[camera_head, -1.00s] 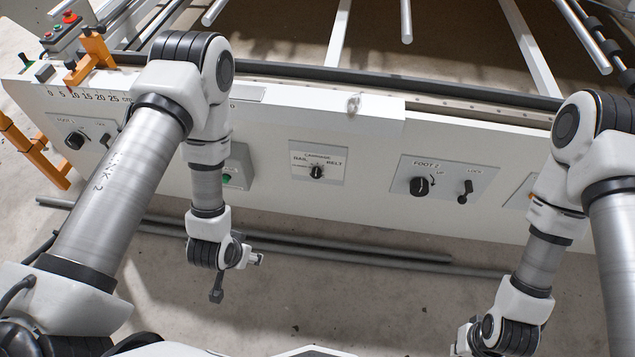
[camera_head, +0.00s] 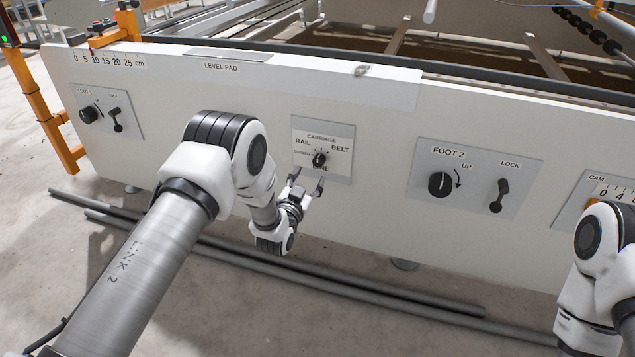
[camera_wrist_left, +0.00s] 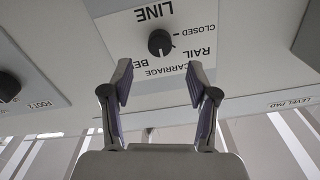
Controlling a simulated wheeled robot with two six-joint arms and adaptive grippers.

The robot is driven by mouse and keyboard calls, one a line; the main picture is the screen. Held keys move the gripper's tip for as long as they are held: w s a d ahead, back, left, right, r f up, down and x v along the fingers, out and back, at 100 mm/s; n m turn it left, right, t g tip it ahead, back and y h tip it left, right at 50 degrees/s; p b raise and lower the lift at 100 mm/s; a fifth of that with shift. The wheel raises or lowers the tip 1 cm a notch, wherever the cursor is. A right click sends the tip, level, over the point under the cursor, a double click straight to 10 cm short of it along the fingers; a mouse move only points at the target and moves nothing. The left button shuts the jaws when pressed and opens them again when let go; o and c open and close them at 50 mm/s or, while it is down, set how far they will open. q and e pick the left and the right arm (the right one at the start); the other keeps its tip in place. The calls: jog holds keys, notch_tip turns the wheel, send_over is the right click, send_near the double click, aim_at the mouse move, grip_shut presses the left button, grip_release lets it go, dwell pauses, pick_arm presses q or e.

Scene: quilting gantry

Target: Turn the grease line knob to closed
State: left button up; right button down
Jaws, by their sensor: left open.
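The grease line knob (camera_head: 319,160) is a small black knob on a pale plate (camera_head: 341,134) marked CARRIAGE, RAIL, BELT and CLOSED, on the white front panel. In the left wrist view the knob (camera_wrist_left: 160,42) appears upside down with the word LINE above it. Its white mark seems to point down in that picture, towards CARRIAGE and away from LINE; CLOSED is to its right. My left gripper (camera_head: 306,185) is open and empty just below the knob. In the wrist view its fingers (camera_wrist_left: 160,70) are spread, with the knob beyond the tips, apart from them. My right gripper is out of view.
The FOOT 2 plate (camera_head: 479,178), with a knob and a lock lever, is right of the carriage plate. A similar FOOT 1 plate (camera_head: 107,112) is far left. Long grey pipes (camera_head: 340,280) lie on the floor below the panel.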

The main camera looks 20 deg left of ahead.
aim_at(318, 163)
pick_arm(q)
jog(key=w+b, duration=0.2)
jog(key=w, duration=0.4)
jog(key=shift+d, duration=0.15)
jog(key=shift+w, duration=0.5)
jog(key=shift+r, duration=0.1)
grip_shut()
